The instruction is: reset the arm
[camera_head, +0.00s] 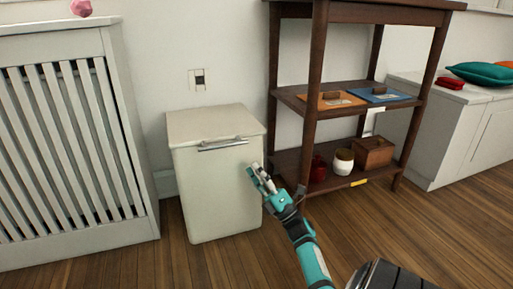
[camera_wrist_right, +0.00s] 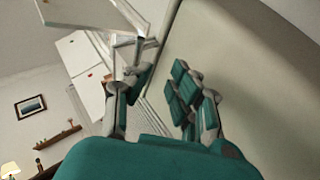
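My right gripper (camera_head: 257,178) is teal and grey, on the arm that comes in from the bottom. In the head view it is in front of the right front edge of a white lidded bin (camera_head: 215,195), below and right of its metal handle (camera_head: 222,144). In the right wrist view the fingers of the gripper (camera_wrist_right: 160,90) stand apart with nothing held between them. I cannot tell whether it touches the bin. My left gripper is not in view.
A dark wooden shelf (camera_head: 345,115) stands right of the bin, with a red item, a white jar (camera_head: 343,162) and a wooden box (camera_head: 373,152) on its bottom tier. A white slatted radiator cover (camera_head: 70,140) is at left.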

